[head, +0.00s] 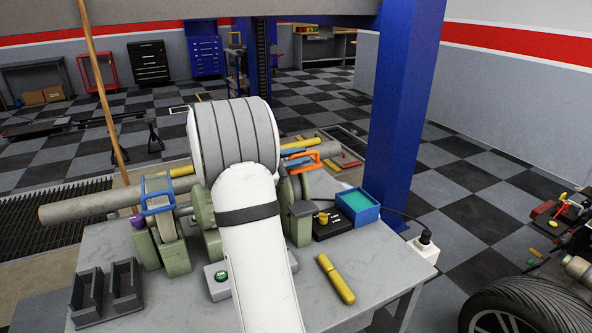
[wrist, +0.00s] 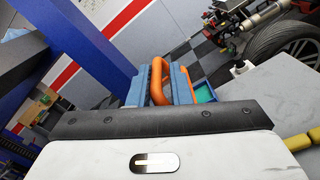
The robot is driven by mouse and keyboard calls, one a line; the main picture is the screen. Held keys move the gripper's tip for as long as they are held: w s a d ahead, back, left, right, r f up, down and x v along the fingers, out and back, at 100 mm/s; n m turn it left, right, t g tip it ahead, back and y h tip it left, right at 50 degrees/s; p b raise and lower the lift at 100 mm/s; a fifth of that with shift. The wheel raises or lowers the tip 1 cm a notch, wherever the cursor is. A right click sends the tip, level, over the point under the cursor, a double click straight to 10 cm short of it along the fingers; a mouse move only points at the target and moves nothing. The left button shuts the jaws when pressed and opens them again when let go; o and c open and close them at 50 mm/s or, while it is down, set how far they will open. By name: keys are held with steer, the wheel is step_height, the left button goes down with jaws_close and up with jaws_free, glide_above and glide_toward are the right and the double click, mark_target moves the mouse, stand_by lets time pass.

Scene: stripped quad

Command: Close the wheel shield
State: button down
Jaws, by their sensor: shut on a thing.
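A green bench grinder (head: 299,225) stands on the grey workbench, its middle hidden behind my white arm. An orange handle (head: 303,158) shows just right of my arm, on the grinder's right side. The orange handle also shows in the wrist view (wrist: 157,70). My gripper (wrist: 162,85) has blue fingers on both sides of this handle and is shut on it. The shield below the handle is mostly hidden, so its angle cannot be told.
A blue tray with a green inside (head: 375,214), a black block with a yellow knob (head: 325,219) and a yellow cylinder (head: 336,279) lie on the bench's right. Black holders (head: 88,297) stand at the left. A blue post (head: 405,100) rises behind. A wheel (head: 510,305) is far right.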

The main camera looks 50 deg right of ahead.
mark_target(291, 172)
steer(key=f+m+b, duration=0.1)
steer(key=b, duration=0.2)
steer(key=f+m+b, duration=0.1)
steer(key=m+b, duration=0.1)
steer(key=f+m+b, duration=0.1)
steer(key=b, duration=0.2)
steer(key=shift+s+a+f+m+b, duration=0.2)
steer(key=shift+s+f+m+b, duration=0.1)
steer(key=shift+s+f, duration=0.05)
steer(key=f+m+b, duration=0.1)
steer(key=m+b, duration=0.1)
steer(key=b, duration=0.2)
steer(key=shift+m+b, duration=0.3)
steer(key=shift+b, duration=0.1)
steer(key=shift+f+m+b, duration=0.1)
steer(key=shift+m+b, duration=0.4)
steer(key=shift+b, duration=0.25)
steer(key=shift+w, duration=0.1)
steer(key=c, duration=1.8)
jaws_free()
steer(key=o, duration=0.3)
steer(key=shift+w+f, duration=0.1)
steer(key=shift+f, duration=0.05)
